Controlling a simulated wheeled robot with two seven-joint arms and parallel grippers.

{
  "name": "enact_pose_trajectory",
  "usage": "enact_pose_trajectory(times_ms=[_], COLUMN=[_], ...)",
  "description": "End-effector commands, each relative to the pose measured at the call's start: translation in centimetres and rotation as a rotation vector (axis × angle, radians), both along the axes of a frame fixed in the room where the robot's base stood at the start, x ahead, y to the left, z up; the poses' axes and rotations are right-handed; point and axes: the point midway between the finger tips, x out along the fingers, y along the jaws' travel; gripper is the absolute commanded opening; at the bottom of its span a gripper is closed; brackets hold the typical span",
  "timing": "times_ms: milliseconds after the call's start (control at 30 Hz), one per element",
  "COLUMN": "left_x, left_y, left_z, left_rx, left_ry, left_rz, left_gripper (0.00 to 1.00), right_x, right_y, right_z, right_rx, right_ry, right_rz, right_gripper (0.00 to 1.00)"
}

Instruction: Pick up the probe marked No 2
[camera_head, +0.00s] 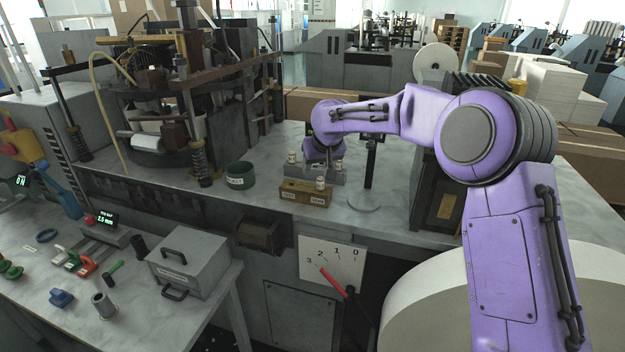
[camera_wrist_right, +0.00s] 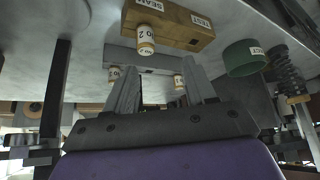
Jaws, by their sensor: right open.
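A small cream probe with a tan band, marked No 2 (camera_wrist_right: 146,40), stands in the wooden block labelled SEAM and TEST (camera_wrist_right: 185,28), at the SEAM end. The head view shows this probe (camera_head: 321,183) at the right of the wooden block (camera_head: 300,196). My left gripper is out of view.
A green round pot (camera_head: 240,176) stands left of the block. A black post on a round base (camera_head: 364,203) stands close to the right. A tall machine (camera_head: 165,100) fills the bench's left. A dial plate (camera_head: 333,258) is below the bench front.

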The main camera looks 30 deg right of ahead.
Motion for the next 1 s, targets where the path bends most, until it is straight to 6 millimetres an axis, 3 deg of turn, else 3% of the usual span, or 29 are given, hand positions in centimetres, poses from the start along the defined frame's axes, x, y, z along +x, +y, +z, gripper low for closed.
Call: enact_pose_trajectory(times_ms=[467, 733, 900, 1000], left_x=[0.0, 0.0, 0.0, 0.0], left_y=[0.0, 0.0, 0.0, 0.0], left_z=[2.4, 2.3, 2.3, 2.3], left_rx=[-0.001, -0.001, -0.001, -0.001], left_ry=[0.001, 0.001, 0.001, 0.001], left_rz=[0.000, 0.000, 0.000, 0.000], left_gripper=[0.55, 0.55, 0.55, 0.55], right_x=[2.8, 3.2, 3.2, 3.2], right_y=[-2.0, -1.9, -1.9, -1.9], right_z=[-6.3, -6.9, -6.8, -6.8], right_rx=[0.002, 0.001, 0.001, 0.001], right_ry=[0.001, -0.001, -0.001, -0.001], right_rz=[-0.010, -0.008, -0.008, -0.008], right_gripper=[0.55, 0.55, 0.00, 0.00])
